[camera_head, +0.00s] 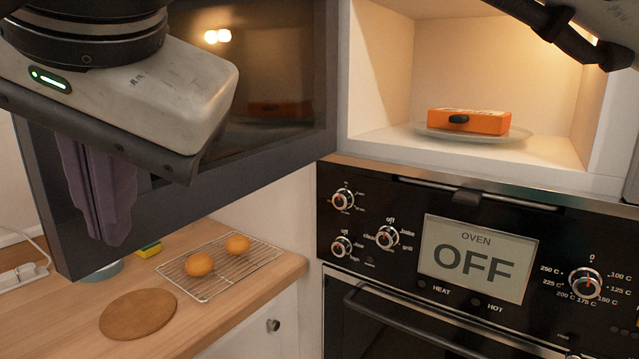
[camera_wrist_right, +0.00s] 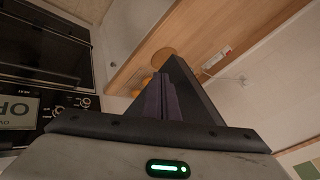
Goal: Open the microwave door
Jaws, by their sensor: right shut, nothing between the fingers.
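The microwave door (camera_head: 250,175) stands swung wide open at the left in the head view, a dark panel with a reflective window. The lit microwave cavity (camera_head: 390,70) shows at upper right, with an orange box (camera_head: 470,121) on a glass plate (camera_head: 425,131). My right gripper (camera_head: 165,125) is at upper left, its grey hand in front of the open door. My left gripper is not in view.
Below the cavity is the oven panel (camera_head: 400,265) with knobs and a display reading OFF. A wooden counter (camera_head: 60,325) at lower left holds a wire rack (camera_head: 222,268) with round orange items and a round brown board (camera_head: 138,313).

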